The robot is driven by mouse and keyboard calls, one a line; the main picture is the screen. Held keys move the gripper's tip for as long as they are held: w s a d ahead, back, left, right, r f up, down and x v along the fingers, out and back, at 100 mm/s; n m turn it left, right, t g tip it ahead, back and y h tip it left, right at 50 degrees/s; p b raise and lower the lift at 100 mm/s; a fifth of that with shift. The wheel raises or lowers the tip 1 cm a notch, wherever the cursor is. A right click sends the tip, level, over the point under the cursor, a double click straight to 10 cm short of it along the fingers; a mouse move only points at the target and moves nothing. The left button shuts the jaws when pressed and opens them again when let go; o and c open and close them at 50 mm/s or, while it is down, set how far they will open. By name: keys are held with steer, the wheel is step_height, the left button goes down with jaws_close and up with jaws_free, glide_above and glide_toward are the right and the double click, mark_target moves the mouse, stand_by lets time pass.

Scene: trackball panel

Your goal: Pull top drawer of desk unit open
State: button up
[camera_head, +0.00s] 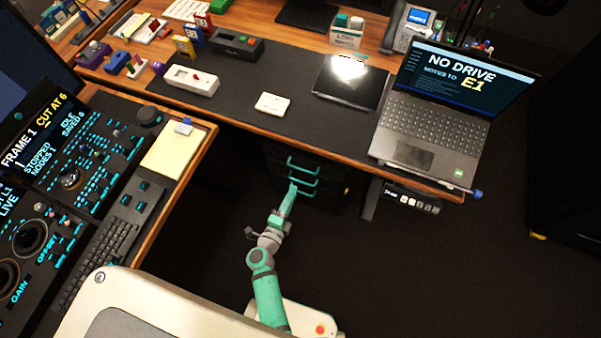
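The dark desk unit (333,182) stands under the wooden desk, with several turquoise drawer handles stacked on its front. The top visible handle (303,168) belongs to the top drawer, whose front is dark and hard to make out. My turquoise gripper (292,188) reaches up to the handles from below. Its tip overlaps the left side of the lower handles in the picture, below the top one. I cannot tell whether it touches a handle. The fingers are too small to show whether they are open or shut.
The desk edge (300,146) overhangs the unit. A laptop (432,125) sits on the desk at the right, with a small dark panel (411,198) hanging below. A control console (75,185) stands at the left. The dark floor in front of the unit and to the right looks clear.

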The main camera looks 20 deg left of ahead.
steer(key=w+f, duration=0.3)
steer(key=w, duration=0.8)
steer(key=shift+a, duration=0.2)
jaws_close()
